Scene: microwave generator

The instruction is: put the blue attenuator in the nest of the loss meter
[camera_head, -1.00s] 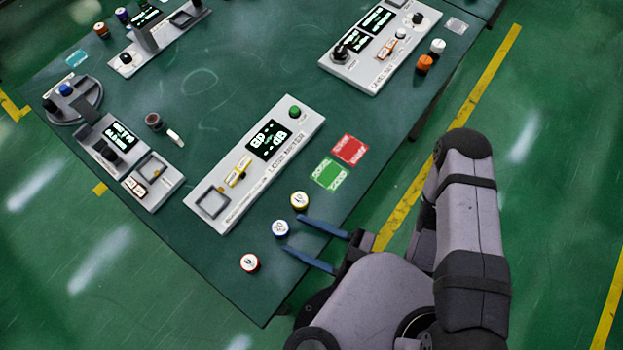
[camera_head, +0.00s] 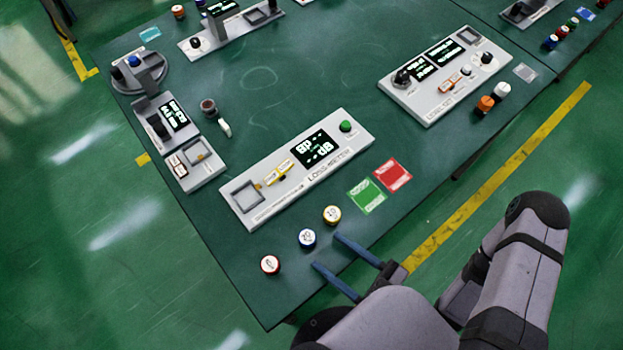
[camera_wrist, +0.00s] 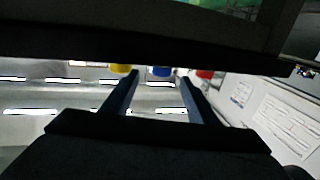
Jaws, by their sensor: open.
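The blue attenuator (camera_head: 307,238) stands on the table near its front edge, between a yellow one (camera_head: 332,215) and a red one (camera_head: 270,265). My gripper (camera_head: 325,250) is open and empty. Its two blue-grey fingers point toward the blue attenuator and stop just short of it. In the wrist view the blue attenuator (camera_wrist: 161,71) shows between the open fingers (camera_wrist: 160,75), beyond their tips. The loss meter (camera_head: 352,140) is a long light panel behind the attenuators. Its square nest (camera_head: 248,196) at the left end looks empty.
Green (camera_head: 367,196) and red (camera_head: 393,175) cards lie right of the attenuators. Another meter panel (camera_head: 445,75) stands at the back right with orange and white cylinders beside it. A grey device (camera_head: 178,140) is on the left. The table between the loss meter and the attenuators is clear.

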